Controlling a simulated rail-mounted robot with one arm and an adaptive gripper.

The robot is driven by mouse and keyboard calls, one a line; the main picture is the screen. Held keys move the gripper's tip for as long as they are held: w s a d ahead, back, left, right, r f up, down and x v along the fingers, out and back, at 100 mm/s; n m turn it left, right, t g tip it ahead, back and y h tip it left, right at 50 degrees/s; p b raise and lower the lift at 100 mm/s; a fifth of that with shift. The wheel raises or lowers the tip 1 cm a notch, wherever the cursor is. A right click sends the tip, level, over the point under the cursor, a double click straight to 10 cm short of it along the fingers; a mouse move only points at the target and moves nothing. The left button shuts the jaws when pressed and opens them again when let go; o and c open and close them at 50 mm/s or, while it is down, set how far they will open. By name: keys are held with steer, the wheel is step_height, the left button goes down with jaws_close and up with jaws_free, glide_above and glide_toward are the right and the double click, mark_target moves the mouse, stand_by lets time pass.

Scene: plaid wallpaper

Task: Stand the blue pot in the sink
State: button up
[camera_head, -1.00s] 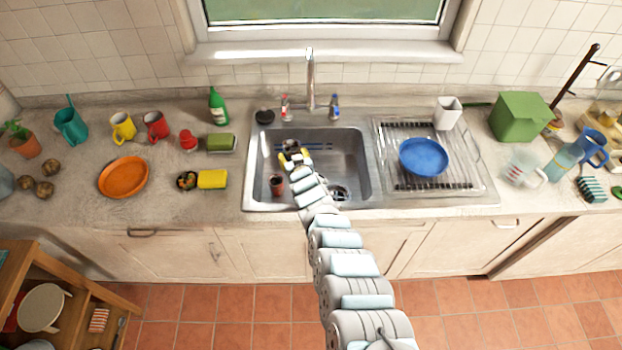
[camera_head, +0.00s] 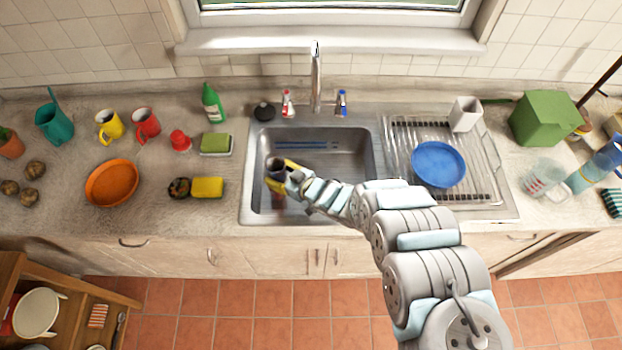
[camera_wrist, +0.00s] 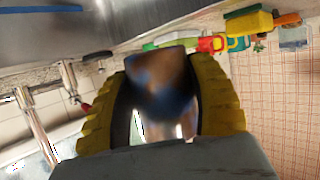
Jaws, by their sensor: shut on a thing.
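My gripper (camera_head: 284,173) is over the left part of the sink (camera_head: 345,160), its yellow fingers shut on a small pot (camera_head: 275,166). The pot looks dark and brownish, with a dark opening facing up in the head view. In the wrist view the pot (camera_wrist: 162,72) is blurred, brown with a bluish patch, between the two yellow fingers. Its lower part is partly hidden by the fingers, and I cannot tell whether it touches the sink floor.
A blue round dish (camera_head: 438,164) lies on the drying rack (camera_head: 490,185) right of the sink. The tap (camera_head: 316,78) stands behind the basin. The right half of the basin is free.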

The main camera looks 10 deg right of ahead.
mark_target(278, 169)
steer(key=shift+w+f+b, duration=0.2)
steer(key=shift+f+b, duration=0.15)
steer(key=shift+w+f+b, duration=0.35)
steer(key=shift+w+b, duration=0.25)
steer(key=shift+w, duration=0.05)
steer(key=shift+w+f+b, duration=0.35)
steer(key=shift+w+b, duration=0.25)
steer(key=shift+w+f+b, duration=5.35)
steer(key=shift+f+b, duration=0.2)
steer(key=shift+b, duration=3.65)
steer(key=shift+d, duration=0.1)
steer(key=shift+f+b, duration=0.6)
steer(key=shift+b, duration=0.25)
